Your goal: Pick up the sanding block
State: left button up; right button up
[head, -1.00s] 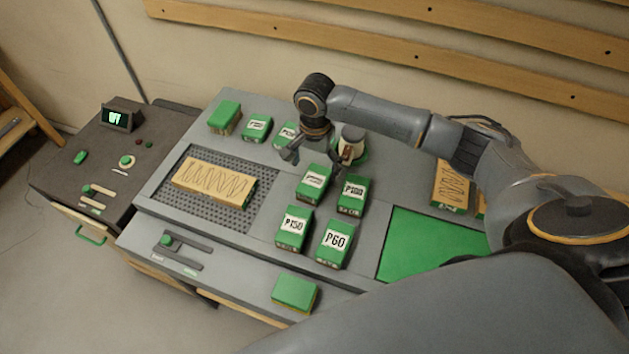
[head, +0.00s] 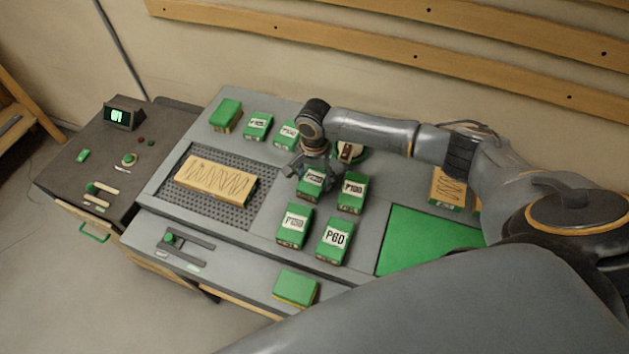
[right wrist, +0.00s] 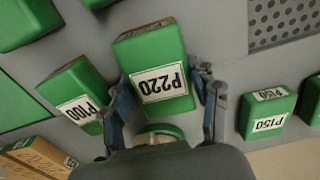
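Several green sanding blocks with white grit labels stand on the grey bench; the task does not say which one. My right gripper (head: 308,175) is down at the block marked P220 (head: 313,186). In the right wrist view, the open fingers (right wrist: 164,90) stand on either side of this P220 block (right wrist: 155,55); I cannot tell whether they touch it. The block marked P100 (head: 352,192) stands close beside it, near one finger in the wrist view (right wrist: 78,92). Blocks marked P150 (head: 294,225) and P60 (head: 335,240) stand nearer the front. My left gripper is not in view.
A wooden board with a wavy line (head: 215,182) lies on the perforated panel (head: 250,212) at left. A green mat (head: 425,240) lies at right. An unlabelled green block (head: 295,287) sits at the front edge. A round container (head: 347,153) stands behind the gripper.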

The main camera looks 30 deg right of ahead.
aim_at(314, 178)
jog(key=shift+c, duration=1.4)
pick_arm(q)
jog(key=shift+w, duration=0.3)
pick_arm(e)
jog(key=shift+r, duration=0.45)
notch_tip(314, 178, up, 2)
jog(key=shift+r+b, duration=0.2)
jog(key=shift+b, duration=0.1)
jog(key=s+r, duration=0.1)
jog(key=s+a+r, duration=0.1)
jog(key=r, duration=0.1)
jog(key=s+a+r+b, duration=0.1)
jog(key=shift+s+r, duration=0.2)
jog(key=shift+s, duration=0.05)
pick_arm(q)
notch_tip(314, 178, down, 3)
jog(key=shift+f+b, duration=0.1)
jog(key=shift+b, duration=0.65)
pick_arm(e)
jog(key=s+a+r, duration=0.5)
jog(key=s, duration=0.3)
jog(key=shift+s+r, duration=0.15)
jog(key=shift+s, duration=0.2)
